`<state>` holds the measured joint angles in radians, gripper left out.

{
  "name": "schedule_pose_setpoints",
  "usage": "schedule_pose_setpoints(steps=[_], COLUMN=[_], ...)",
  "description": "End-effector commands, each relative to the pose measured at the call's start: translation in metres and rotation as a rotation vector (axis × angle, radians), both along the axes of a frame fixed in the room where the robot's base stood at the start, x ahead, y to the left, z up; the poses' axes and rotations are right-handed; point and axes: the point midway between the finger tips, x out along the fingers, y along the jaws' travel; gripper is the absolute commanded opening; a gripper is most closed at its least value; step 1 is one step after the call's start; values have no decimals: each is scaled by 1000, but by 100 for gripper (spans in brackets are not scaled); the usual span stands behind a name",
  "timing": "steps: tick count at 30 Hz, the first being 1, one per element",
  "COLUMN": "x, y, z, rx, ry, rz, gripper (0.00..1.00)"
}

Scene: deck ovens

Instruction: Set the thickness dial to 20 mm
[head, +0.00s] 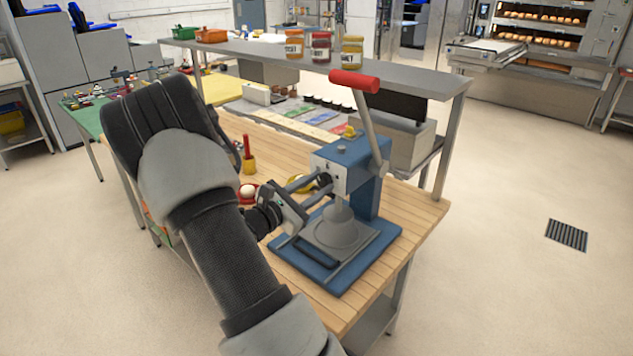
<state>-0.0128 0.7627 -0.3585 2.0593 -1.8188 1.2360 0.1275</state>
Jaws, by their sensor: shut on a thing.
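A blue dough press (374,193) stands on the wooden bench top, with a raised lever that ends in a red grip (354,81). A round grey plate (342,233) lies on its blue base, below a grey cone-shaped part. The thickness dial (326,179) is a small dark knob on the press head's left-facing side. My gripper (322,185) reaches it from the left, with its two fingers closed around it. The fingers hide much of the dial, and its marks and setting cannot be read.
A red bowl with a white ball (247,191), a yellow ring-shaped item (301,184) and a red-handled tool (248,155) are near my gripper. A grey shelf with several jars (321,48) runs behind the press.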

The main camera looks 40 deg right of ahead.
Motion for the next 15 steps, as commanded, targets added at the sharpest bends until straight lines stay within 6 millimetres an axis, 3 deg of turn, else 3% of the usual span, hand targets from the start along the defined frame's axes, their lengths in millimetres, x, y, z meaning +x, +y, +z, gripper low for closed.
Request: schedule_pose_setpoints(steps=[15], x=[0], y=[1], z=[1], rx=[-28], ry=[345], rz=[2], gripper=[8])
